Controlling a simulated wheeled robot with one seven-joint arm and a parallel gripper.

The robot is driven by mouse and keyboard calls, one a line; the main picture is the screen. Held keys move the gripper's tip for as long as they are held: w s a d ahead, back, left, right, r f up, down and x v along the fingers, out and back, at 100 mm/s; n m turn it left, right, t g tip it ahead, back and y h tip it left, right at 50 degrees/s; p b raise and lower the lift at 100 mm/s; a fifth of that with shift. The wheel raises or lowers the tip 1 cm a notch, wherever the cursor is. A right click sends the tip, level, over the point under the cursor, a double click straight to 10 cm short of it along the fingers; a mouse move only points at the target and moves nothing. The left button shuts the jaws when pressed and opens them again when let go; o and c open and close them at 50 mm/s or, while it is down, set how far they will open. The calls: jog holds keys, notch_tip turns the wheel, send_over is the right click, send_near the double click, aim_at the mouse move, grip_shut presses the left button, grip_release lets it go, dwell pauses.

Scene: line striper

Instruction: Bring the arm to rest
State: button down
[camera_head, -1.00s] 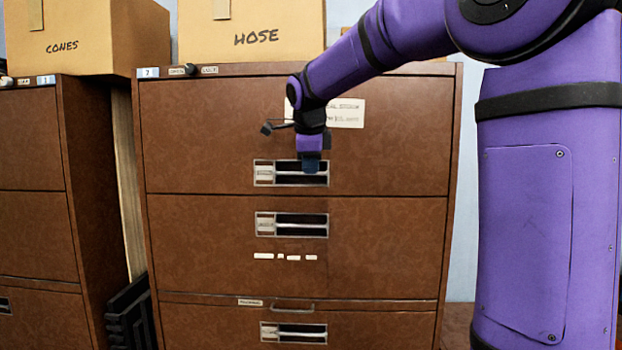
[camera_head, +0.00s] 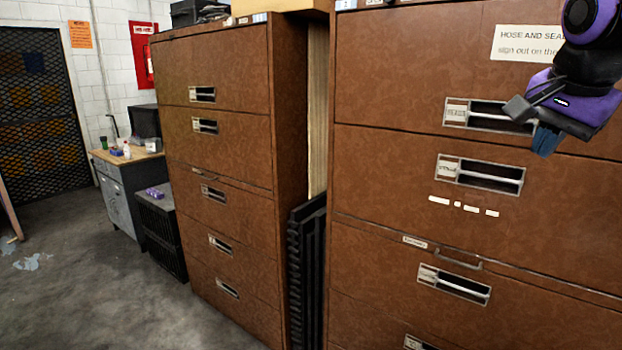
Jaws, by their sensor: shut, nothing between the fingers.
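My gripper (camera_head: 545,140) is at the upper right, in front of the near brown drawer cabinet (camera_head: 400,185). Its blue fingertips point down and are together, with nothing held. It overlaps the right end of the upper drawer's recessed handle (camera_head: 490,116) in the picture; I cannot tell how far it is from the drawer front. The purple wrist of my arm (camera_head: 592,20) runs out of the picture at the upper right, so most of the arm is hidden.
A second brown cabinet (camera_head: 225,150) stands to the left, with black stacked items (camera_head: 307,260) in the gap. Farther left are a black crate (camera_head: 160,235), a workbench (camera_head: 125,155) and a mesh door (camera_head: 40,110). The concrete floor (camera_head: 90,290) at the lower left is mostly clear.

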jog(key=s+a+f+n, duration=0.2)
jog(key=s+f+n, duration=0.2)
jog(key=s+n, duration=0.2)
jog(key=s+a+f+n+y, duration=0.1)
jog(key=s+a+f+n, duration=0.1)
jog(key=s+f+n, duration=0.3)
jog(key=s+n, duration=0.1)
jog(key=s, duration=0.2)
jog(key=shift+y, duration=0.3)
jog(key=c, duration=1.8)
grip_release()
jog(key=shift+f, duration=0.1)
